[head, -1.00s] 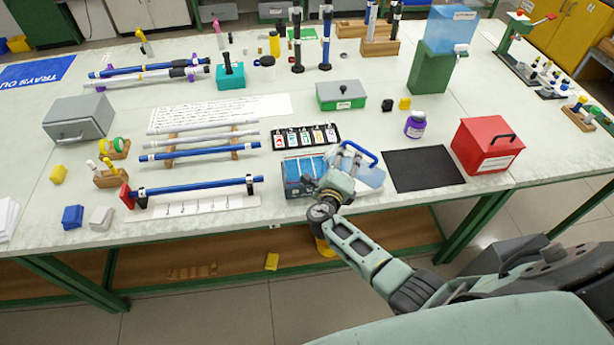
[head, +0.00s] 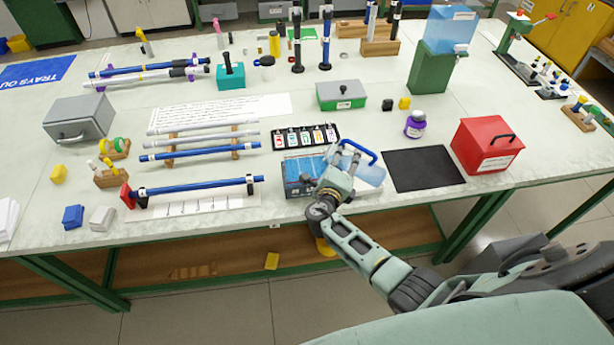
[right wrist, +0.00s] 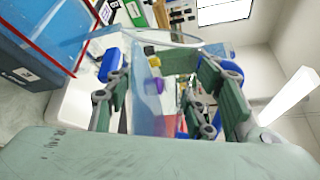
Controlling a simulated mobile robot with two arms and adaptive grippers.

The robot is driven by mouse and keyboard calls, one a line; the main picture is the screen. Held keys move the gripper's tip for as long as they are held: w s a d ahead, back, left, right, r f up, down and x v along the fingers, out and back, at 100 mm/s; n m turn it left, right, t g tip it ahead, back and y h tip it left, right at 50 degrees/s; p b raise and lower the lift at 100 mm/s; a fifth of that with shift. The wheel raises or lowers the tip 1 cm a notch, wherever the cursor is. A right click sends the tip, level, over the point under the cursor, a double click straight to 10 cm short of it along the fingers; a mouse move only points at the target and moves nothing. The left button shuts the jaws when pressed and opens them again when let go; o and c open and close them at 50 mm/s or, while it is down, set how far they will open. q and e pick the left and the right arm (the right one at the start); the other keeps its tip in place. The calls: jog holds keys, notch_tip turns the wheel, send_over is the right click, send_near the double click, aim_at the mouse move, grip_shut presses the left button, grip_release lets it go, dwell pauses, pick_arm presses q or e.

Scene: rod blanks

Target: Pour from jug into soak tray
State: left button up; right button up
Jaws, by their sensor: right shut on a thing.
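The clear jug (head: 370,175) with a blue handle and bluish contents is tilted beside the right part of the soak tray. My right gripper (head: 340,175) is shut on the jug, and the arm covers part of it. In the right wrist view the clear jug wall (right wrist: 150,105) shows between the fingers (right wrist: 165,95). The soak tray (head: 292,190) is a grey-blue box with blue inside, at the table's front edge. Its wall with a red line shows at upper left in the right wrist view (right wrist: 35,65). I cannot make out a stream. My left gripper is not in view.
A black mat (head: 425,169) and a red box (head: 487,146) lie to the right. A rack of small colored pieces (head: 305,137) stands just behind the tray. A blue rod on a stand (head: 195,187) is to the left. A purple-labelled jar (head: 415,125) stands behind the mat.

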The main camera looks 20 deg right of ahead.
jog(key=shift+r, duration=0.1)
dwell(0.3)
jog(key=shift+w+a+r+n, duration=0.1)
jog(key=shift+r+n, duration=0.05)
jog(key=shift+n, duration=0.15)
dwell(0.7)
jog(key=shift+r+n, duration=0.2)
jog(key=shift+n, duration=0.1)
dwell(0.6)
